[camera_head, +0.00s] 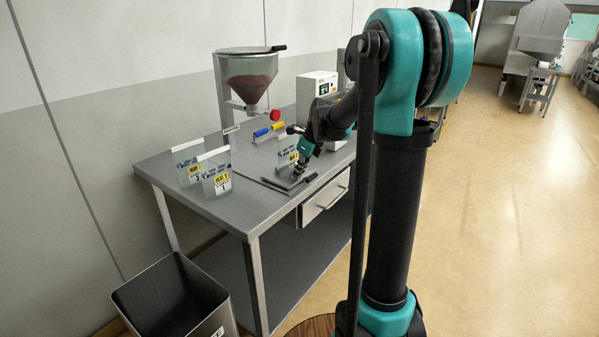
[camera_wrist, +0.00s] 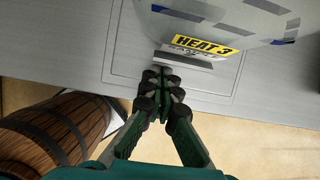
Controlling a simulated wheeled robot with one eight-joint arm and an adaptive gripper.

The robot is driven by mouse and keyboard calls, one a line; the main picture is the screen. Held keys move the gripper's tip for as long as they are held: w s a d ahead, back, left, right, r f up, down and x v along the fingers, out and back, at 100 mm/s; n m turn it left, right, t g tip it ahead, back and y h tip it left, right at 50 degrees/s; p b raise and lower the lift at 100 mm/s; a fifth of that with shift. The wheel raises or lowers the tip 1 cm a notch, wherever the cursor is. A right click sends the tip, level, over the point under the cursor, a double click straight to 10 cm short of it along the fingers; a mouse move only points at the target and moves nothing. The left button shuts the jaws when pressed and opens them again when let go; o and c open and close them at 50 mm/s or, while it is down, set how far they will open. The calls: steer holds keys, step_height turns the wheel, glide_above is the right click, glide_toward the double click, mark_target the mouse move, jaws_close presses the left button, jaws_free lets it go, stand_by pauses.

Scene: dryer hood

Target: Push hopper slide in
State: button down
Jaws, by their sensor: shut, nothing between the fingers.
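The hopper (camera_head: 250,88) is a clear cone of dark red material on a grey stand at the back of the table. A red round knob (camera_head: 274,115) shows to the right of its lower end; I take it to be on the slide, but the slide itself is not clear. My gripper (camera_head: 297,172) is low over the table's front part, to the right of and nearer than the knob, and apart from it. In the wrist view my gripper (camera_wrist: 160,82) has its fingertips together with nothing between them. The hopper is not in the wrist view.
A clear holder marked HEAT 3 (camera_wrist: 202,44) stands just beyond my fingertips. Two more holders (camera_head: 187,163) (camera_head: 215,174) are at the table's left. Blue and yellow cylinders (camera_head: 268,131), a white machine (camera_head: 315,90), a drawer (camera_head: 325,196), a bin (camera_head: 175,300) and a barrel (camera_wrist: 55,130) are nearby.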

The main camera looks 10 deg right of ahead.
steer(key=w+a, duration=0.9)
steer(key=shift+w+a, duration=0.2)
